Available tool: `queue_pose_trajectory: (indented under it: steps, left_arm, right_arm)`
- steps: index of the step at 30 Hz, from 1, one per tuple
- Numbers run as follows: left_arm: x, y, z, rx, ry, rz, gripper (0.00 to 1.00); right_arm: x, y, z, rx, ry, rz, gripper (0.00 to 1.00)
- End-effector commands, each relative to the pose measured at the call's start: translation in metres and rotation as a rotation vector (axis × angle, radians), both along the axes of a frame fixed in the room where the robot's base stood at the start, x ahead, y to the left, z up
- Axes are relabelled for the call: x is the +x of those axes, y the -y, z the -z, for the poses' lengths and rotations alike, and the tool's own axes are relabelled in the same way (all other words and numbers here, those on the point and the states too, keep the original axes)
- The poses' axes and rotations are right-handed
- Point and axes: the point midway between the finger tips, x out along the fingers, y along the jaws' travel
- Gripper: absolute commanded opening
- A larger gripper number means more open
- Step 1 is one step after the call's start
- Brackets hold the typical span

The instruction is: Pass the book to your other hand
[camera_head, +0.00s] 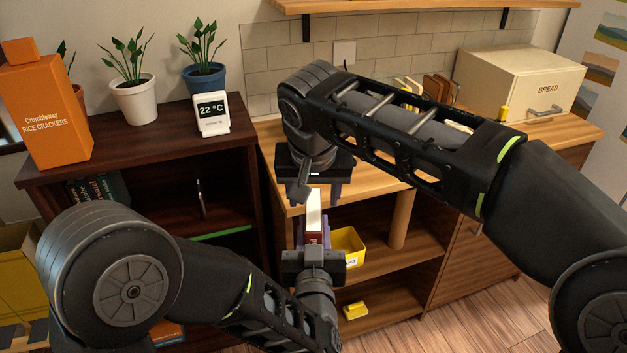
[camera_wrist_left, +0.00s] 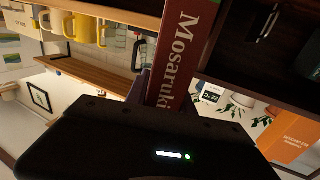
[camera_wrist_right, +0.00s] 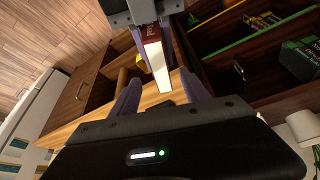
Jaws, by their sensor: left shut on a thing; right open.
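A dark red book (camera_wrist_left: 180,55) with "Mosaruki" on its spine is held upright in my left gripper (camera_head: 315,250), in the middle of the head view. The book's pale page edge (camera_head: 314,212) faces up. In the right wrist view the book (camera_wrist_right: 155,60) points toward my right gripper, its white edge between the spread fingers. My right gripper (camera_head: 313,190) is open, just above and beyond the book in the head view. Its fingers (camera_wrist_right: 165,98) do not appear to press on the book. The left fingers are mostly hidden behind the gripper body and book.
A dark shelf (camera_head: 150,140) at left carries plants, a thermometer display (camera_head: 211,118) and a rice crackers box (camera_head: 45,110). A wooden counter (camera_head: 545,130) with a bread box (camera_head: 520,80) runs behind and right. A yellow bin (camera_head: 350,248) sits on the shelf below.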

Motion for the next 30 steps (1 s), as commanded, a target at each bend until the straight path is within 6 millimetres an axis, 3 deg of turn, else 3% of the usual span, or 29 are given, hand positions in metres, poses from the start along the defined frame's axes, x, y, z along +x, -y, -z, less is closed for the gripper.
queue_pose_trajectory:
  steps: [3,9,21,30]
  left_arm:
    - [0.0,0.0,-0.001,-0.001,0.002,0.0,0.0]
    - [0.0,0.0,-0.001,-0.001,0.002,0.0,0.0]
    - [0.0,0.0,-0.001,-0.001,0.002,0.0,0.0]
    - [0.0,0.0,-0.001,-0.001,0.002,0.0,0.0]
  right_arm:
    - [0.008,0.001,0.021,-0.002,-0.003,0.001,0.55]
    - [0.018,0.0,0.043,-0.001,-0.001,0.0,0.55]
    - [0.02,0.0,0.049,0.001,0.001,0.0,0.54]
    - [0.02,0.0,0.048,0.001,0.0,0.0,0.29]
